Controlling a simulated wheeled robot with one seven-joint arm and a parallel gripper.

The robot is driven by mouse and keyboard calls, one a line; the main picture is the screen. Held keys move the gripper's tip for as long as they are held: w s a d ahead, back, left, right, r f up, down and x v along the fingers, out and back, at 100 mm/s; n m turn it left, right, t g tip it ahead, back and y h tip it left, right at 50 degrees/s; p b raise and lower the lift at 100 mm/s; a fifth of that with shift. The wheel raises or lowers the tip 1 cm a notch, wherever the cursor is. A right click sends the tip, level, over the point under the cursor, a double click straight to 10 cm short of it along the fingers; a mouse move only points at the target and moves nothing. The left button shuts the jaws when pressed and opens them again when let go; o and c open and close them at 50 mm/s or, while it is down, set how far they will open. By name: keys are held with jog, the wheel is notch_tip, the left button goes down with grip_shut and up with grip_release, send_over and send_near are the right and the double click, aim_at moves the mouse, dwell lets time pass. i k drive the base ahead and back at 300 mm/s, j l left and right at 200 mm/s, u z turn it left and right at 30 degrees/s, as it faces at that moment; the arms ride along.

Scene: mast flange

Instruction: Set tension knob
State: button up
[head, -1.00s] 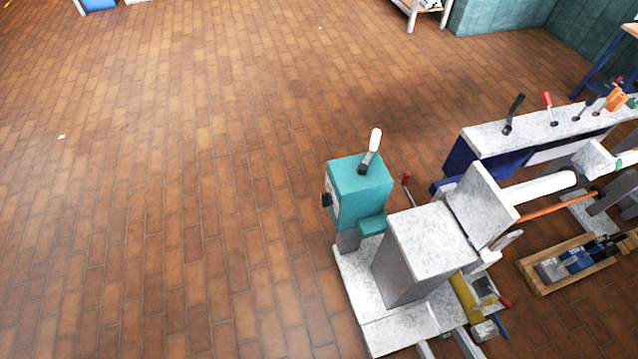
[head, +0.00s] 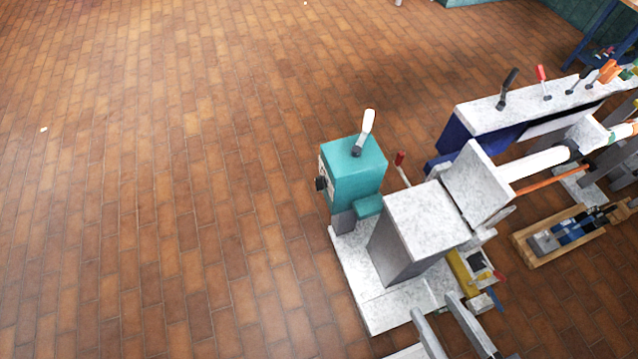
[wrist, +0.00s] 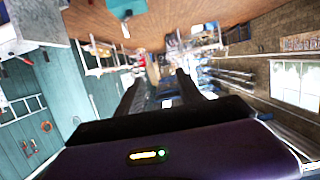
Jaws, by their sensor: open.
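A teal box-shaped unit (head: 352,172) stands at the end of a pale machine bed in the head view, with a white-tipped lever (head: 365,130) on top. A small black knob (head: 321,184) sticks out of its left face; I cannot tell whether it is the tension knob, and no setting can be read. My gripper (wrist: 158,78) shows in the wrist view as two dark fingers held apart with nothing between them. I cannot make out my gripper in the head view. The wrist view shows the room, not the knob clearly, and the gripper is not seen touching anything.
A pale grey block (head: 425,225) stands right of the teal unit. Behind it is a long white-topped bench (head: 530,103) with several levers. A wooden tray (head: 565,235) with tools lies at the right. The brick floor (head: 150,200) to the left is clear.

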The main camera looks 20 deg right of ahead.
aim_at(320, 182)
jog(key=i+j, duration=0.1)
jog(key=j, duration=0.25)
jog(key=i+j, duration=0.15)
jog(key=j, duration=0.25)
jog(key=i+j, duration=0.1)
jog(key=j, duration=0.25)
jog(key=i+j, duration=0.1)
jog(key=j, duration=0.3)
jog(key=z, duration=0.05)
